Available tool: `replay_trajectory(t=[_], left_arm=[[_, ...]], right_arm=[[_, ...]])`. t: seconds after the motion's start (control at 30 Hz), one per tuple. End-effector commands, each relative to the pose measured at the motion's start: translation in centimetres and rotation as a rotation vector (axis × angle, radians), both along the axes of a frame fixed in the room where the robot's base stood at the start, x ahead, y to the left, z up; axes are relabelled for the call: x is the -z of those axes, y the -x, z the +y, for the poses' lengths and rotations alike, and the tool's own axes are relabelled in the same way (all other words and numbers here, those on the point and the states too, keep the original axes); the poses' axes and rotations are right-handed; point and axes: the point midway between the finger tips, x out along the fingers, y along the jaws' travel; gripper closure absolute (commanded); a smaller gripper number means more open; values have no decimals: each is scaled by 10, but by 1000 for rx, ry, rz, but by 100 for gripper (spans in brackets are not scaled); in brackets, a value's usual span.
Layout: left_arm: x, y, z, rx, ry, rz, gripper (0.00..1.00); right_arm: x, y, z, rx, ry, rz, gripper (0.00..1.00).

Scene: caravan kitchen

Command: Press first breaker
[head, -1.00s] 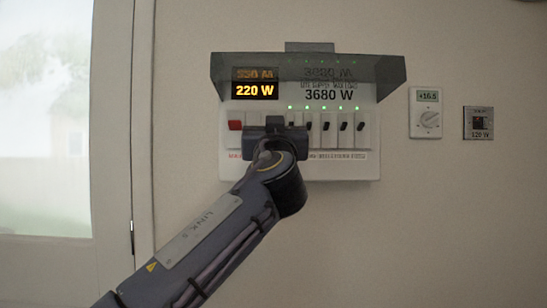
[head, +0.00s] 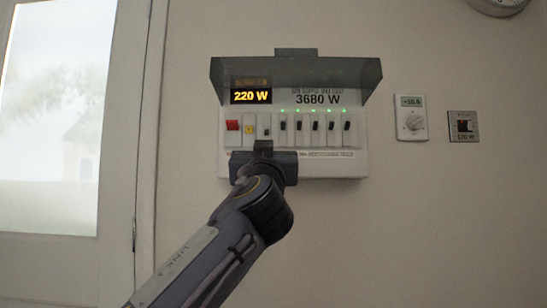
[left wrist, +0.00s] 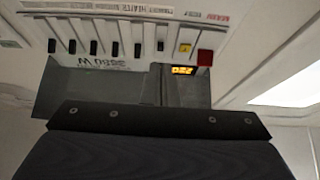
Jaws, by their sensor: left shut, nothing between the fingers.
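The breaker panel (head: 340,170) is a white wall box under a raised grey flap. It has a red switch (head: 232,125) at left, a yellow-marked switch (head: 249,129), then a row of dark-toggled breakers (head: 315,126). The first breaker (head: 266,122) is beside the yellow one; its toggle sits lower and no green light shows above it. My left gripper (head: 263,146) is shut and empty, its tip just below or over that breaker's lower end; contact cannot be told. In the left wrist view the first breaker (left wrist: 160,46) appears inverted. My right gripper is not in view.
The display (head: 251,96) reads 220 W, beside a printed 3680 W. Green lights (head: 315,112) show above the other breakers. The flap (head: 300,75) overhangs the switches. A thermostat (head: 411,118) and a small socket-like plate (head: 463,126) are at right; a door (head: 60,150) is at left.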

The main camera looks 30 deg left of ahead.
Motion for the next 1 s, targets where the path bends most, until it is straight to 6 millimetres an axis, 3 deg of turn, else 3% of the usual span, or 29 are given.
replay_trajectory(t=[0.13,0.77,0.87,0.97,1.0], left_arm=[[8,4,3,1,1,-2,100],[10,4,4,1,2,7,100],[30,1,8,12,17,71,100],[80,-1,15,37,51,216,100],[107,-1,18,50,70,293,100]], right_arm=[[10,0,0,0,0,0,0],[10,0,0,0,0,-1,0],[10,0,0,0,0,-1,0],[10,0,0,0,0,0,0],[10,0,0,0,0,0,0]])
